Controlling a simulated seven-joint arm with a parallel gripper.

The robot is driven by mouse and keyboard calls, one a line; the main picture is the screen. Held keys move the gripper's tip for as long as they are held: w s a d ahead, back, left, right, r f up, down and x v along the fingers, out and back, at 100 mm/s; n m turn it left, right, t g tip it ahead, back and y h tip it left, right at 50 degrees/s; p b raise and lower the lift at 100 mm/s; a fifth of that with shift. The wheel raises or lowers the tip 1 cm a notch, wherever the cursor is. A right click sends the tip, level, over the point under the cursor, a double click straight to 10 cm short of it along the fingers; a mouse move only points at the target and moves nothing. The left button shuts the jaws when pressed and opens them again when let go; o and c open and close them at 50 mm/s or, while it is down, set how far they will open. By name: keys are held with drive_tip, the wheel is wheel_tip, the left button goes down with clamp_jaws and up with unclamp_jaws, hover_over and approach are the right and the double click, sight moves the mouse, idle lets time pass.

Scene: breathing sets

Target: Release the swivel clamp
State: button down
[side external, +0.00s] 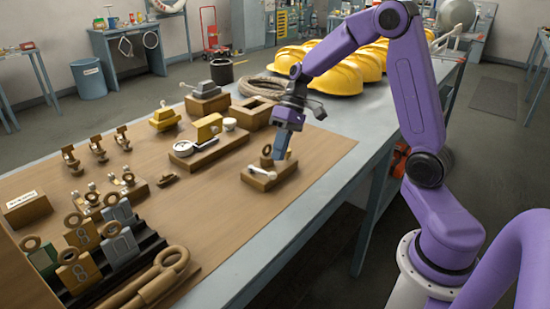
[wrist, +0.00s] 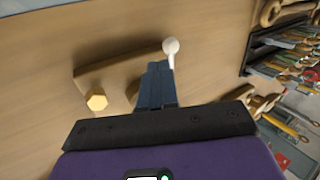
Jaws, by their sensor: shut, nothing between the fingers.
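My gripper (side external: 280,157) points down over a small wooden block (side external: 283,172) near the front edge of the board. The block carries a pale lever (side external: 262,172) and a wooden ring; it looks like the swivel clamp. In the wrist view my gripper (wrist: 159,66) has its fingers together, with nothing between them. The lever's white round knob (wrist: 171,46) is just right of the fingertips; I cannot tell if they touch. The block (wrist: 115,70) extends left, with a yellow hexagonal piece (wrist: 96,102) beside its edge. The fingers hide part of the block.
Ringed padlock-like pieces (side external: 120,245) and small clamps (side external: 98,148) crowd the left. Yellow helmets (side external: 333,75) line the back. The board right of the block is clear.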

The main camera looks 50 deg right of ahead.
drive_tip(key=shift+s+a+f, duration=0.1)
drive_tip(key=shift+a+f, duration=0.25)
drive_tip(key=shift+a, duration=0.2)
drive_tip(key=shift+a+f, duration=0.35)
drive_tip(key=shift+a, duration=0.2)
drive_tip(key=shift+s+a+m+t, duration=0.1)
drive_tip(key=shift+a+m+t, duration=0.1)
drive_tip(key=shift+m+t, duration=0.35)
